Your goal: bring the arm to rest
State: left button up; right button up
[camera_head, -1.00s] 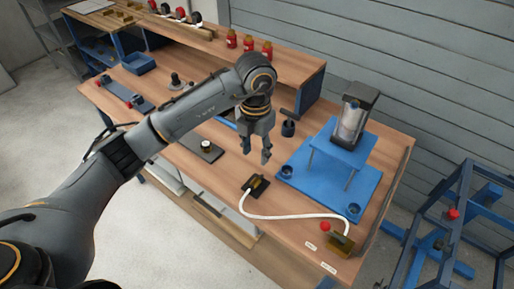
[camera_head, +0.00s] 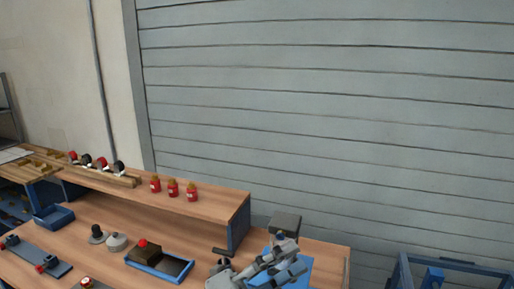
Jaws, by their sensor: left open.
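My left gripper (camera_head: 288,270) shows at the bottom edge of the head view, right of the middle, in front of the blue fixture (camera_head: 303,266). It is grey, its fingers point to the right, and it is open with nothing visible between them. The rest of my left arm is out of the picture below. A dark block (camera_head: 285,224) on top of the fixture's device stands just behind the gripper. My right gripper is not in view.
The wooden workbench (camera_head: 215,240) carries a blue tray with a dark block and red knob (camera_head: 148,250), and grey round parts (camera_head: 116,241). Red bottles (camera_head: 173,188) stand on the raised shelf. A blue frame (camera_head: 440,270) stands at the right. The wall above is clear.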

pick_arm(q)
jog(key=w+a+f+n+t+y, duration=0.1)
jog(key=w+a+n+t+y, duration=0.2)
jog(key=a+n+t+y, duration=0.5)
jog(key=w+a+f+n+t+y, duration=0.25)
jog(key=a+n+t+y, duration=0.3)
jog(key=n, duration=0.55)
jog(key=s+a+f+n+g+y, duration=0.35)
jog(key=a+f+n, duration=0.2)
jog(key=f, duration=0.35)
jog(key=s+a+f+n+g+y, duration=0.2)
jog(key=a+f+n+g+y, duration=0.3)
jog(key=f, duration=0.5)
jog(key=s+a+f+g+h, duration=0.1)
jog(key=s+f+g, duration=0.35)
jog(key=s, duration=0.55)
jog(key=s+a+f+g, duration=0.1)
jog(key=s+f+g, duration=0.4)
jog(key=s, duration=0.4)
jog(key=s+f, duration=0.3)
jog(key=f, duration=2.7)
jog(key=s+a+f+g, duration=0.1)
jog(key=s+a+f, duration=0.1)
jog(key=s+f, duration=1.2)
jog(key=shift+s+a+g, duration=0.25)
jog(key=shift+s+g, duration=0.1)
jog(key=shift+s, duration=0.55)
